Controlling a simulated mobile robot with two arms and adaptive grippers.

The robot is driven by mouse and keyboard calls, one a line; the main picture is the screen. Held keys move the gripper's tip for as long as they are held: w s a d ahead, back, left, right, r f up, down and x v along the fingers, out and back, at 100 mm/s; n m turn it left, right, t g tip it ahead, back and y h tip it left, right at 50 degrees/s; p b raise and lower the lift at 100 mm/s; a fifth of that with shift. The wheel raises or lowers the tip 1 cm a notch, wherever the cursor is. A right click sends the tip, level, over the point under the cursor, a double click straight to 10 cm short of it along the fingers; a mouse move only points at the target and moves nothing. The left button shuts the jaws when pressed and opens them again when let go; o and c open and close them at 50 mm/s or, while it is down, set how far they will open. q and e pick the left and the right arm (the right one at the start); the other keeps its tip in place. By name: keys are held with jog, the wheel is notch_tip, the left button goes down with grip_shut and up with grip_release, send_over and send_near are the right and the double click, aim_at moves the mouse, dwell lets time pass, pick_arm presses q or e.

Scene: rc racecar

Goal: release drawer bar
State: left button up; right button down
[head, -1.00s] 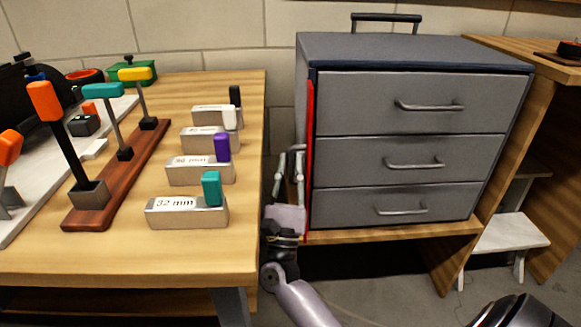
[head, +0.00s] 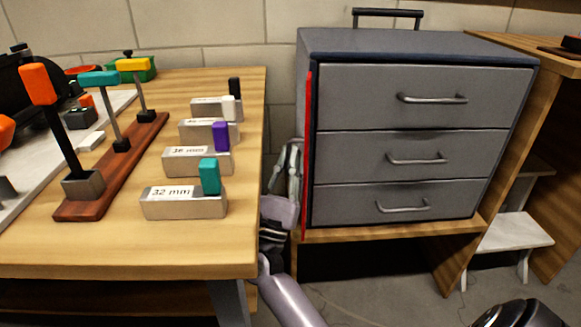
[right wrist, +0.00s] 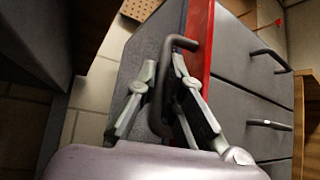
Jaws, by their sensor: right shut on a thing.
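The red drawer bar (head: 307,150) stands upright along the left front edge of the grey drawer cabinet (head: 415,48). My right gripper (head: 289,160) is at the cabinet's left side. In the right wrist view its fingers (right wrist: 164,68) lie on both sides of the handle and are shut on it. The three drawers (head: 420,97) look closed. My left gripper is out of view.
A wooden workbench (head: 110,255) stands close on the left, leaving a narrow gap for my right arm. It carries labelled metal blocks (head: 184,207) and a rack of coloured-handled tools (head: 110,180). A white step stool (head: 515,232) is at right.

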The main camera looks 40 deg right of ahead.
jog(key=c, duration=2)
grip_release()
jog(key=shift+o, duration=0.2)
jog(key=v, duration=0.7)
jog(key=shift+f, duration=0.25)
jog(key=shift+s+a, duration=0.15)
